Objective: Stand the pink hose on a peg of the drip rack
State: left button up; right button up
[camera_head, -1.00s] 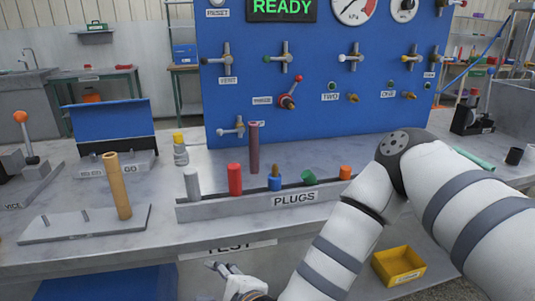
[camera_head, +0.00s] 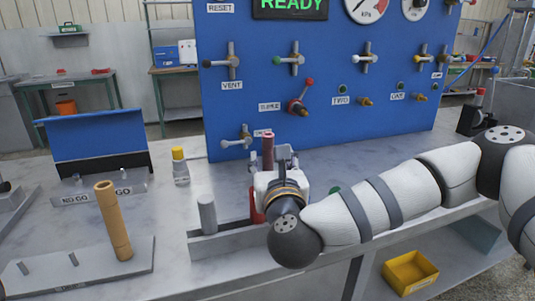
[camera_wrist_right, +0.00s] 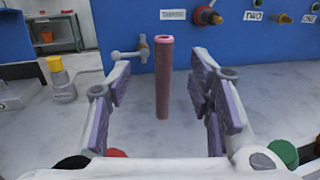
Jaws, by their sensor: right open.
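The pink hose (camera_head: 268,150) is a dusty pink tube standing upright on the grey bench in front of the blue panel. In the right wrist view the hose (camera_wrist_right: 163,85) shows whole, centred in the gap between my fingers and touching neither. My right gripper (camera_head: 284,158) is open and empty, facing the panel; how far the hose lies between the fingertips is hard to tell. The drip rack (camera_head: 125,268) is a flat grey board at the left front. A tan hose (camera_head: 113,222) stands on it, beside bare short pegs (camera_head: 73,259). My left gripper is out of view.
The plugs tray (camera_head: 232,240) lies under my right arm, with a grey plug (camera_head: 207,214) and a partly hidden red one. A yellow-capped bottle (camera_head: 180,168) stands left of the hose. A valve handle (camera_head: 238,141) juts from the panel close by. Bench between bottle and rack is clear.

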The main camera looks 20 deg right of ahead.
aim_at(269, 137)
jog(key=w+d, duration=0.1)
jog(key=w, duration=0.7)
jog(key=w+d, duration=0.1)
jog(key=w, duration=0.2)
jog(key=shift+w+d+r, duration=0.15)
jog(key=shift+w+d, duration=0.15)
jog(key=shift+w, duration=0.1)
jog(key=shift+r, duration=0.1)
grip_shut()
